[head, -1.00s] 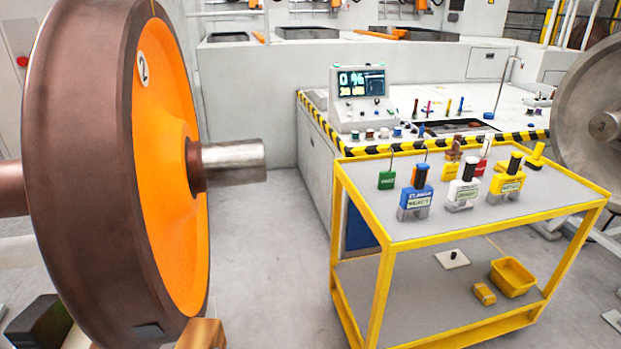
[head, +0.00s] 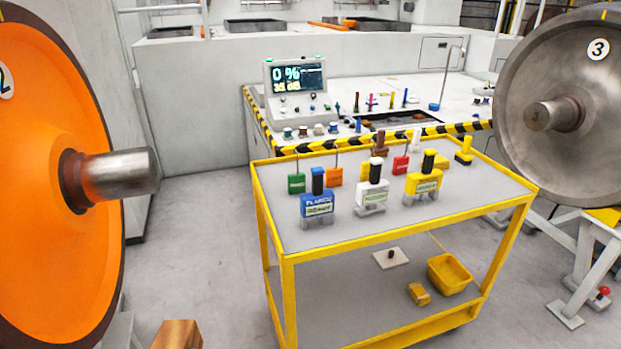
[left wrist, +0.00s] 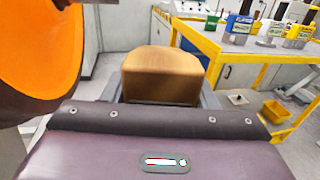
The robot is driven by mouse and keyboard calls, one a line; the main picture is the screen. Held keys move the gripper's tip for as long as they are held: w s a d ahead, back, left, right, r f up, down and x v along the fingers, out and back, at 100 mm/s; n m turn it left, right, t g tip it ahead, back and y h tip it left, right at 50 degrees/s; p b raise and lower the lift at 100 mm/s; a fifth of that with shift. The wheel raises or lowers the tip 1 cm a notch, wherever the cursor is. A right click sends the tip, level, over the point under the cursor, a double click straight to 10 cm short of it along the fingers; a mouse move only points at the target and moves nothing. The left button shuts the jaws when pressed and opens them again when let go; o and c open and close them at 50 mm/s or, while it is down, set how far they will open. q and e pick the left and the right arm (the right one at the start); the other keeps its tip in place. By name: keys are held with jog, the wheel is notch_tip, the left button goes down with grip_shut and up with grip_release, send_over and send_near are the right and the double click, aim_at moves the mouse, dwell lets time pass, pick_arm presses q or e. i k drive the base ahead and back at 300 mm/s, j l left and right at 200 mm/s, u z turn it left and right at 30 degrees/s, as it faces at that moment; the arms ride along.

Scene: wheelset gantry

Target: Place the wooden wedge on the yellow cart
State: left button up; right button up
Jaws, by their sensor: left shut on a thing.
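The wooden wedge (head: 178,335) shows at the bottom edge of the head view, left of the cart, with only its top part visible. In the left wrist view the wedge (left wrist: 163,75) sits between the fingers of my left gripper (left wrist: 160,98), which is shut on it. In the head view my left gripper is below the frame. The yellow cart (head: 277,251) stands to the right of the wedge, with a grey top shelf and a lower shelf. It also shows in the left wrist view (left wrist: 246,50). My right gripper is not in view.
Several handled tools, among them a blue one (head: 318,205) and a yellow one (head: 424,184), stand on the cart top. Its front left corner is bare. An orange wheel (head: 45,190) with a protruding axle (head: 125,173) is at left. A grey wheel (head: 570,90) is at right.

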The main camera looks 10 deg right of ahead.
aim_at(475, 184)
jog(key=i+l+u, duration=0.15)
jog(key=l, duration=1.25)
jog(key=l+u, duration=0.15)
jog(key=l, duration=1.3)
jog(key=i+l+u, duration=0.1)
jog(key=l, duration=0.85)
jog(key=i+l, duration=0.1)
jog(key=l, duration=0.85)
jog(key=i+l+u, duration=0.15)
jog(key=l, duration=0.8)
jog(key=k, duration=0.05)
